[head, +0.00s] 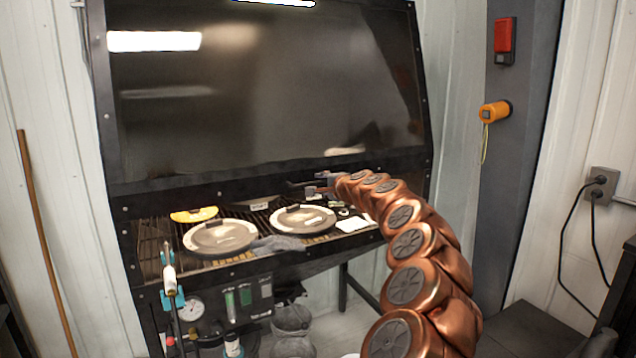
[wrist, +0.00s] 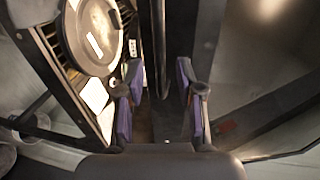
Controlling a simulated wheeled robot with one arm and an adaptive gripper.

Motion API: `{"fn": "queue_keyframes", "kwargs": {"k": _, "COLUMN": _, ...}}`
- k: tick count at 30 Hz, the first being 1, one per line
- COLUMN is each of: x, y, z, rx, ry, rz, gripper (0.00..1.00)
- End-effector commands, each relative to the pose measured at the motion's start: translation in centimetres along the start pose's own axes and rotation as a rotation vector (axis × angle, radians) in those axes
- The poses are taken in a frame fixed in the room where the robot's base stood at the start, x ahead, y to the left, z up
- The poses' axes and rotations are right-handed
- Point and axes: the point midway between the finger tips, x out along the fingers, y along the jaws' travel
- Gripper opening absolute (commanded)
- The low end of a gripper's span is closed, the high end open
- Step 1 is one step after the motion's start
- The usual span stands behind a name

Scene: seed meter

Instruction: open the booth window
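The booth window (head: 260,90) is a large dark tinted pane in a black frame, with light reflected in it. Its lower edge sits above the slatted work grate, leaving a gap below. My gripper (head: 316,186) is at this lower edge, right of its middle. In the wrist view, my gripper (wrist: 157,78) is open, with purple-padded fingers apart. A dark bar (wrist: 154,40), apparently along the window's lower edge, runs between the fingers. The pane appears to its right in that view. I cannot tell whether either finger touches the bar.
The grate (head: 170,232) holds two round plates (head: 220,236) (head: 303,219), a yellow piece (head: 194,214), a grey glove (head: 277,244) and a white card (head: 352,224). A gauge (head: 191,307) and a torch-like tool (head: 169,272) are at the front left. A pillar stands right.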

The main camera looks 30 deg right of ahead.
Motion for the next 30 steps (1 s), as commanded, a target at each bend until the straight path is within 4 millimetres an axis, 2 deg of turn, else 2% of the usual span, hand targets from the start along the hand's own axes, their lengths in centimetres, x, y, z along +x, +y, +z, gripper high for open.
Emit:
{"fn": "queue_keyframes", "kwargs": {"k": 12, "x": 2.8, "y": 0.0, "z": 0.2, "rx": -0.001, "ry": -0.002, "rz": 0.002, "gripper": 0.37}}
{"fn": "queue_keyframes", "kwargs": {"k": 27, "x": 3.3, "y": 0.0, "z": 0.1, "rx": -0.001, "ry": -0.001, "rz": 0.0, "gripper": 0.37}}
{"fn": "queue_keyframes", "kwargs": {"k": 30, "x": 3.3, "y": 0.0, "z": 0.1, "rx": -0.001, "ry": -0.001, "rz": 0.0, "gripper": 0.28}}
